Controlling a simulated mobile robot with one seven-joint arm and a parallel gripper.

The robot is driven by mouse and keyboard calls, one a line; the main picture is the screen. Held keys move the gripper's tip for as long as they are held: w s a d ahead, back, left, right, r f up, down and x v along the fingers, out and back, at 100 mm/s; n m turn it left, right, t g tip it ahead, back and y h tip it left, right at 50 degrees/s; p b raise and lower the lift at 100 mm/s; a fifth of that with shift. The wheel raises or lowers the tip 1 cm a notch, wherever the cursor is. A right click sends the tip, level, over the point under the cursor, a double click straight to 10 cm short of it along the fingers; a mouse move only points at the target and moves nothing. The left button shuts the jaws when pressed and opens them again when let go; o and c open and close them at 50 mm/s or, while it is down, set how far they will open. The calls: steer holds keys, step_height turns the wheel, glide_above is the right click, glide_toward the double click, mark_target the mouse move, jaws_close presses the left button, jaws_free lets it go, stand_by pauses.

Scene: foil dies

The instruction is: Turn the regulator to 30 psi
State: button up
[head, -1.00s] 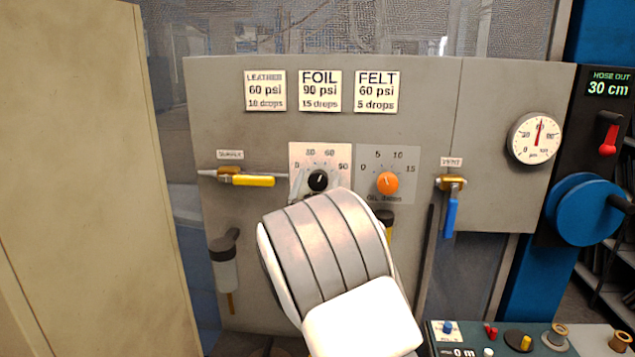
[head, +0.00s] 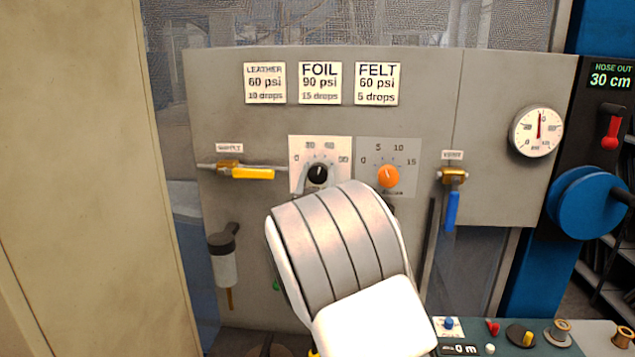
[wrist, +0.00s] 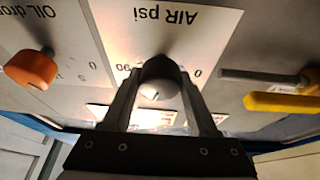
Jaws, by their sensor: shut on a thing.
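The regulator is a black knob (head: 318,173) on a white plate marked 0, 30, 60, 90. In the wrist view the dark knob (wrist: 160,72) sits between the two fingers of my gripper (wrist: 158,90), under the upside-down words AIR psi. My gripper is shut on the knob. In the head view my own wrist covers most of the gripper, and I cannot read the knob's pointer. The round pressure gauge (head: 537,131) at the right has its red needle pointing about straight up.
The orange oil knob (head: 389,176) is close at right. A yellow supply lever (head: 253,173) is at left, and a blue vent lever (head: 452,210) hangs at right. Cards (head: 320,83) are above. A blue reel (head: 580,207) is at far right.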

steer(key=n+y+b, duration=0.1)
steer(key=n+b, duration=0.1)
steer(key=n, duration=0.1)
steer(key=n+y+b, duration=0.2)
steer(key=n, duration=0.1)
steer(key=shift+d+f+b, duration=0.1)
steer(key=shift+f+b, duration=0.1)
steer(key=shift+b, duration=0.1)
steer(key=shift+r+n+g+y+b, duration=0.1)
steer(key=shift+n+g+y+b, duration=0.15)
steer(key=shift+n+y+b, duration=0.65)
steer(key=shift+r+n+g+y+b, duration=0.1)
steer(key=shift+n+g+y+b, duration=0.3)
steer(key=shift+n, duration=1.3)
steer(key=o, duration=1.4)
steer(key=shift+c, duration=0.2)
steer(key=shift+s, duration=0.1)
steer(key=b+v, duration=0.3)
steer(key=v, duration=1.4)
steer(key=shift+b, duration=0.3)
